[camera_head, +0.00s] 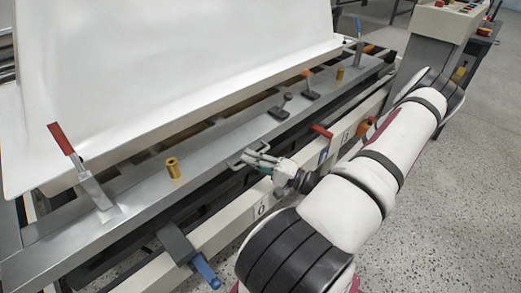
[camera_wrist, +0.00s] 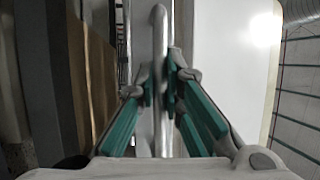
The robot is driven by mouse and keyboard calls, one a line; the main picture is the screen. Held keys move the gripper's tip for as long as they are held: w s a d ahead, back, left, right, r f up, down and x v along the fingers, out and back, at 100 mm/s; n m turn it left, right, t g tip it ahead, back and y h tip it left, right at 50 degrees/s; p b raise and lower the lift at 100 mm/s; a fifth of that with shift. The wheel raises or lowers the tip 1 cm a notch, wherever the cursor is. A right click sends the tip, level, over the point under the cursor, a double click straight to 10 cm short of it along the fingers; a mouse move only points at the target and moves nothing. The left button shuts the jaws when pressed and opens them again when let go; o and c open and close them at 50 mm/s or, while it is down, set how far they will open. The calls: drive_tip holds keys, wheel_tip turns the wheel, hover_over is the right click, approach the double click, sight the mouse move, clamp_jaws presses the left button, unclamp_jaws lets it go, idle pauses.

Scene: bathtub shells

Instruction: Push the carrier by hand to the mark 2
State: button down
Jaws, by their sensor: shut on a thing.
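The carrier (camera_head: 140,196) is a long grey metal frame bearing a large white tub shell (camera_head: 170,70). A grey bar handle (camera_head: 234,163) sticks out of its near side. My gripper (camera_head: 252,161) is shut on this handle. In the wrist view, the green-padded fingers of my gripper (camera_wrist: 160,88) lie on both sides of the grey handle bar (camera_wrist: 158,30). Number plates sit along the pale rail (camera_head: 222,234) below. The nearest plate (camera_head: 261,209) seems to read 0. A blue-looking plate (camera_head: 323,156) and another plate (camera_head: 347,135) are farther along, too small to read surely.
A red-handled clamp (camera_head: 69,148) and brass posts (camera_head: 173,168) stand on the carrier. A blue-handled lever (camera_head: 204,270) juts from the rail near the front. Red (camera_head: 322,131) and orange (camera_head: 363,127) parts stand by the far plates. A control box (camera_head: 447,20) stands at the back right. Speckled floor is open at the right.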

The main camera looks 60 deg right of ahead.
drive_tip(key=shift+w+a, duration=0.15)
drive_tip(key=shift+a, duration=0.15)
drive_tip(key=c, duration=1.7)
unclamp_jaws()
drive_tip(key=shift+a, duration=0.1)
drive_tip(key=v, duration=1.2)
drive_tip(key=shift+f, duration=0.1)
